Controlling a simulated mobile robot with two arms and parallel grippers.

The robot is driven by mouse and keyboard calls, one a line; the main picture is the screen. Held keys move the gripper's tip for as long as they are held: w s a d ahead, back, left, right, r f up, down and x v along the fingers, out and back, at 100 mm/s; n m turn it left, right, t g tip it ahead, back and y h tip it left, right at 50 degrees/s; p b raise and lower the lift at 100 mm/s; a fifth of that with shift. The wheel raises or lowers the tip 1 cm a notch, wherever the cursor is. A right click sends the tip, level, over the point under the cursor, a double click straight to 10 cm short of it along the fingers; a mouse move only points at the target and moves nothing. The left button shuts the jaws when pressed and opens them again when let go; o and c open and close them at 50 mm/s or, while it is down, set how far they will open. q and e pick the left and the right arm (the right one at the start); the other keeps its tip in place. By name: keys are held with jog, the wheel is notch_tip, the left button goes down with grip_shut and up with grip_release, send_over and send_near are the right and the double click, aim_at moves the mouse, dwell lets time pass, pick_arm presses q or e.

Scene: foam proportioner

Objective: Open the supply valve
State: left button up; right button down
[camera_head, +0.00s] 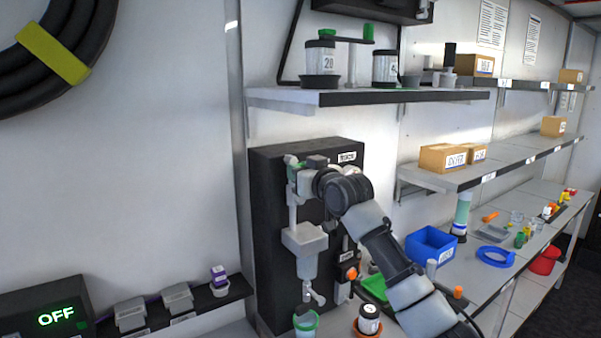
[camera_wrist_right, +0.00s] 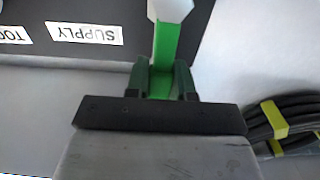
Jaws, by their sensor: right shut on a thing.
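The supply valve's green handle (camera_wrist_right: 164,42) shows in the right wrist view, with a pale hexagonal piece at its far end. A SUPPLY label (camera_wrist_right: 84,33), upside down there, is beside it on a black panel. My right gripper (camera_wrist_right: 161,78) is shut on the green handle, one finger on each side. In the head view, the black proportioner panel (camera_head: 268,215) stands against the wall, and my right gripper (camera_head: 298,172) is at its upper left. My left gripper is not in view.
A clear-grey vessel (camera_head: 305,265) hangs below the valve, with a green-rimmed cup (camera_head: 306,322) under it. A shelf (camera_head: 370,97) with jars is above. A black box (camera_head: 45,310) at lower left reads OFF. A blue bin (camera_head: 431,246) stands on the right bench.

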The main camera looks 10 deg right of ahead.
jog(key=shift+f, duration=0.1)
jog(key=c, duration=1)
grip_release()
jog(key=shift+o, duration=0.2)
jog(key=shift+s, duration=0.1)
jog(key=shift+s+d, duration=0.1)
jog(key=shift+s, duration=0.1)
jog(key=b+v, duration=0.4)
jog(key=v, duration=0.6)
